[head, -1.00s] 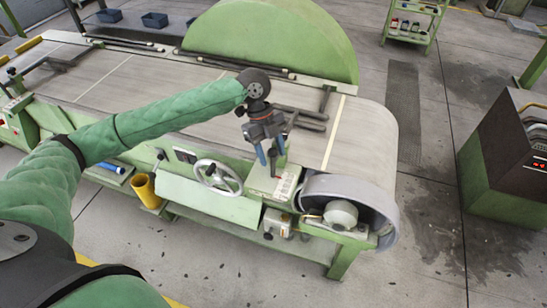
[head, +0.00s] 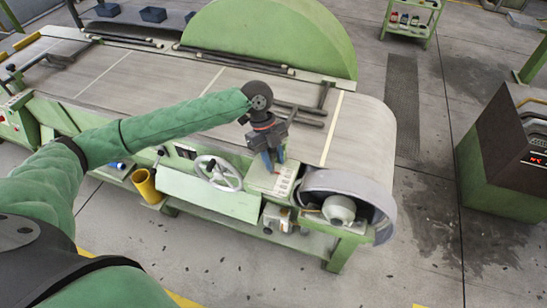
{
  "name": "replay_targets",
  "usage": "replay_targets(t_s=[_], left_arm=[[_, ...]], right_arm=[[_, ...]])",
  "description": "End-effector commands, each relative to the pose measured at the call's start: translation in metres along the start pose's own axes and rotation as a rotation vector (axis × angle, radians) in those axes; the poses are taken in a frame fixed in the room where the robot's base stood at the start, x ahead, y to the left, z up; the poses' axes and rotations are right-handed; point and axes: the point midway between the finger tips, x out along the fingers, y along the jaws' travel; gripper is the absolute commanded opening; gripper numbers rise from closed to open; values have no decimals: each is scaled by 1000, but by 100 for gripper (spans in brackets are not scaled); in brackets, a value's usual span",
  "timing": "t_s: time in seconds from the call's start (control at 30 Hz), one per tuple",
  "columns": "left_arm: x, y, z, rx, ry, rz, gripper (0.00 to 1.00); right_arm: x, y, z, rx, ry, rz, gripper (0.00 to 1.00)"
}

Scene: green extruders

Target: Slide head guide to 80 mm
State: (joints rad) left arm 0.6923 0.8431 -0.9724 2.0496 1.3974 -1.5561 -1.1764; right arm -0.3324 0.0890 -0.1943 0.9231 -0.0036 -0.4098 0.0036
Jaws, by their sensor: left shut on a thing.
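A long green machine with a grey belt bed (head: 215,105) fills the middle of the head view. At its right end, a green box (head: 262,183) carries a pale strip with markings (head: 284,182), too small to read. My left gripper (head: 272,166), with blue fingers, points down at the top of this box. It is shut on a small part there, which I take to be the head guide; the fingers hide most of it. Dark T-shaped bars (head: 308,108) lie across the bed just behind the gripper. My right gripper is not in view.
A handwheel (head: 218,173) and a yellow cup (head: 146,184) are on the machine's front. A grey curved guard (head: 345,184) covers the right end roller. A dark and green cabinet (head: 490,165) stands apart at the right, with free floor between.

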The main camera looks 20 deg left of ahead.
Motion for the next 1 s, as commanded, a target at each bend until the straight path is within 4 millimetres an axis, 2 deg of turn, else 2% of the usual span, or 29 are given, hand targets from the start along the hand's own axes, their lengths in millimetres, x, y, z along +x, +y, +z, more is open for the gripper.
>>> replay_targets(t_s=[0.2,0.33,0.47,0.6,0.63,0.73,1.0], left_arm=[[3,16,-9,0,-1,2,0],[7,32,-19,0,0,2,0],[8,33,-21,0,0,0,0],[8,33,-21,0,0,-1,0],[8,33,-21,0,0,-1,30],[8,33,-21,0,0,-1,48],[8,33,-20,0,0,0,48]], right_arm=[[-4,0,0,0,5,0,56],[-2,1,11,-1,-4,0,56],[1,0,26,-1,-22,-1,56],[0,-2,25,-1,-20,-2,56],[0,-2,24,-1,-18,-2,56],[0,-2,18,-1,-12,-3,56],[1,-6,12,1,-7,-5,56]])
